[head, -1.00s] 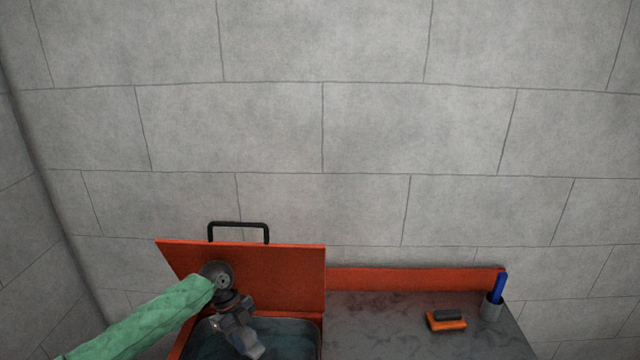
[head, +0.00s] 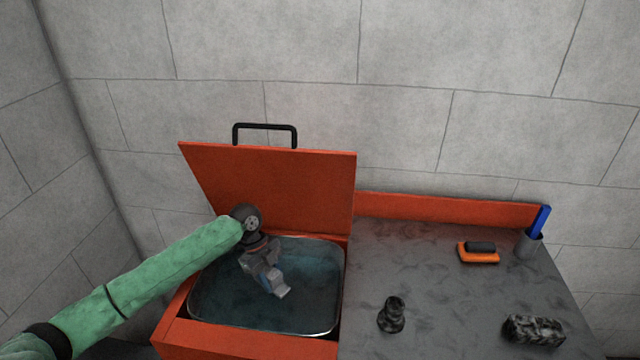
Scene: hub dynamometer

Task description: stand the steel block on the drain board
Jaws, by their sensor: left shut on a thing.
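My left gripper (head: 272,279) hangs over the basin (head: 215,321) of the open orange washer, pointing down. It is shut, with a small pale grey piece at its tip that appears to be the steel block; the fingers and wrist hide much of it, and I cannot tell its edges clearly from the fingertips. I cannot make out a separate drain board; a dark grey worktop (head: 440,300) lies to the right of the basin. My right gripper is not in view.
The orange lid (head: 285,185) with its black handle (head: 265,127) stands open behind the basin. On the worktop are a dark knob-like part (head: 391,315), a mottled black block (head: 533,329), an orange-and-black brush (head: 479,252) and a grey cup (head: 528,245) holding a blue thing (head: 541,218). The worktop's middle is clear.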

